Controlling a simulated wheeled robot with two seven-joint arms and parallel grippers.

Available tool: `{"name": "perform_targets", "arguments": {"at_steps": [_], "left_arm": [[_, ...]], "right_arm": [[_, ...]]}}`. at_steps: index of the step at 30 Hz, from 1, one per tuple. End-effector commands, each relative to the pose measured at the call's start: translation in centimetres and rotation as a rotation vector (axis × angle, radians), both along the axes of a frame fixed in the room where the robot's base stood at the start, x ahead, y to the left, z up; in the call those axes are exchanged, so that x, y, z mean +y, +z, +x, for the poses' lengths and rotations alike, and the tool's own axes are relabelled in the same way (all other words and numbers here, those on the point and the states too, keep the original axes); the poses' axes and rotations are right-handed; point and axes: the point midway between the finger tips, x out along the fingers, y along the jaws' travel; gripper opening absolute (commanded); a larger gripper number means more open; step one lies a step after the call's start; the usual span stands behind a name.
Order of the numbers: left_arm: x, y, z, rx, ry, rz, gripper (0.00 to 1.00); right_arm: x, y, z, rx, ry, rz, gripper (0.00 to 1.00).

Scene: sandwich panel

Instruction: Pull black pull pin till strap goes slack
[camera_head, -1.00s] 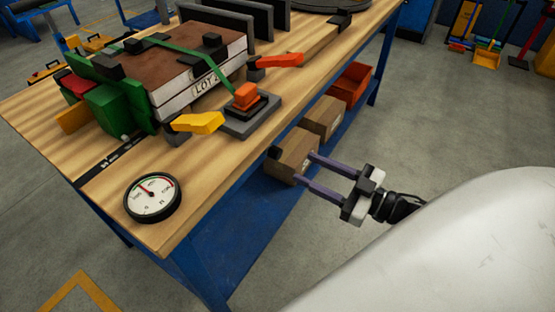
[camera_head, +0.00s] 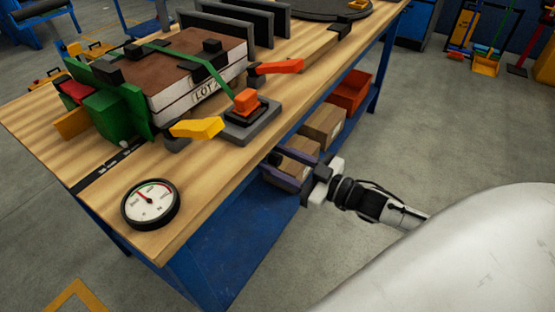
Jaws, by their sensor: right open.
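A green strap (camera_head: 219,79) runs over the brown-topped panel stack (camera_head: 185,60) marked LOT and down to an orange block on a dark grey base (camera_head: 240,124) at the bench's front edge. The strap looks straight there. A small black piece shows at the near side of the bench, close to my right gripper's tips; I cannot tell whether it is the pull pin. My right gripper (camera_head: 273,169) is open, with two purple fingers, just off the bench's front edge and in front of the cardboard boxes below. Nothing is between its fingers that I can make out. My left gripper is not in view.
A round dial gauge (camera_head: 150,204) lies at the bench's near corner. A yellow lever (camera_head: 197,128) and an orange lever (camera_head: 278,67) flank the strap base. Cardboard boxes (camera_head: 322,124) and an orange bin (camera_head: 351,90) sit on the blue lower shelf.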

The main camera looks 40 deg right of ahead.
Motion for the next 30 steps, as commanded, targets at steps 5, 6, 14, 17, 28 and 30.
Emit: {"name": "perform_targets", "arguments": {"at_steps": [5, 6, 14, 17, 28, 30], "left_arm": [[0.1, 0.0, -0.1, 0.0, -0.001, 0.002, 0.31], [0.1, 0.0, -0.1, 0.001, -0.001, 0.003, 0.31], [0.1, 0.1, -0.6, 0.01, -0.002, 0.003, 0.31], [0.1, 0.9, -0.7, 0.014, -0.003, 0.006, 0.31], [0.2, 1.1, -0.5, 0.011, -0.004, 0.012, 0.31], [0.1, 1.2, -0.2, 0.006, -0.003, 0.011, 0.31]], "right_arm": [[0.0, 0.0, 0.0, 0.0, 0.0, 0.0, 0.16], [0.0, 0.0, 0.0, 0.0, 0.0, 0.0, 0.09], [-0.1, 0.1, -0.3, 0.001, 0.0, 0.001, 0.0], [-0.5, 0.3, -1.1, 0.002, -0.001, 0.001, 0.0], [-1.0, 0.0, -2.3, -0.002, 0.0, 0.001, 0.0], [-1.0, 0.0, -2.3, -0.002, 0.0, 0.001, 0.35]]}}
